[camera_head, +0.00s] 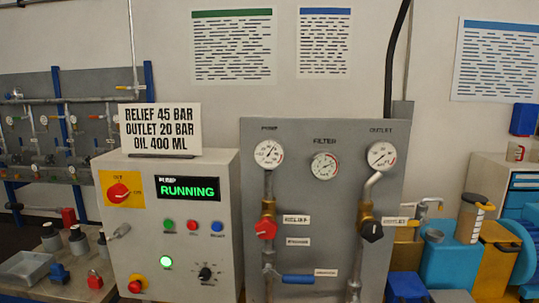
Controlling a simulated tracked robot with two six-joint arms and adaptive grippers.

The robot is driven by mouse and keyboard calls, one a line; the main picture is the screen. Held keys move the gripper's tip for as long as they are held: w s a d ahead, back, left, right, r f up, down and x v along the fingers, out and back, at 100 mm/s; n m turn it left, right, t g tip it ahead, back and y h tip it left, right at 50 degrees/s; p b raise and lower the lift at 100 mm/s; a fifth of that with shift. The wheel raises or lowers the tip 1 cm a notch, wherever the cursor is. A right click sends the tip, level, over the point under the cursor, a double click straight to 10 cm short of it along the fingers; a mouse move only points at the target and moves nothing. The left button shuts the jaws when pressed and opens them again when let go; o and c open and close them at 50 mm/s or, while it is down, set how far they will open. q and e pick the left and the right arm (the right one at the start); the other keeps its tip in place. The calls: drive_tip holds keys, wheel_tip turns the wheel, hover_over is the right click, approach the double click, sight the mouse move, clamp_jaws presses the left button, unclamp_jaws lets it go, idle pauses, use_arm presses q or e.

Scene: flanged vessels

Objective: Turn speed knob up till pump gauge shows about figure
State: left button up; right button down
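The black speed knob (205,273) sits low on the front of the grey control box, with white marks around it. Its small lettering is too fine to read. The pump gauge (268,154) is the left round dial at the top of the grey panel. Its exact needle reading is too small to tell. The green display (188,189) on the box reads RUNNING. A white sign (160,129) on top of the box reads RELIEF 45 BAR, OUTLET 20 BAR, OIL 400 ML. Neither of my grippers shows in this view.
The panel (334,215) also carries a filter gauge (324,166), outlet gauge (381,156), red relief knob (265,229), black outlet knob (371,231) and blue lever (297,279). The box has a red rotary switch (120,191), a lit green lamp (165,262) and a red stop button (137,284).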

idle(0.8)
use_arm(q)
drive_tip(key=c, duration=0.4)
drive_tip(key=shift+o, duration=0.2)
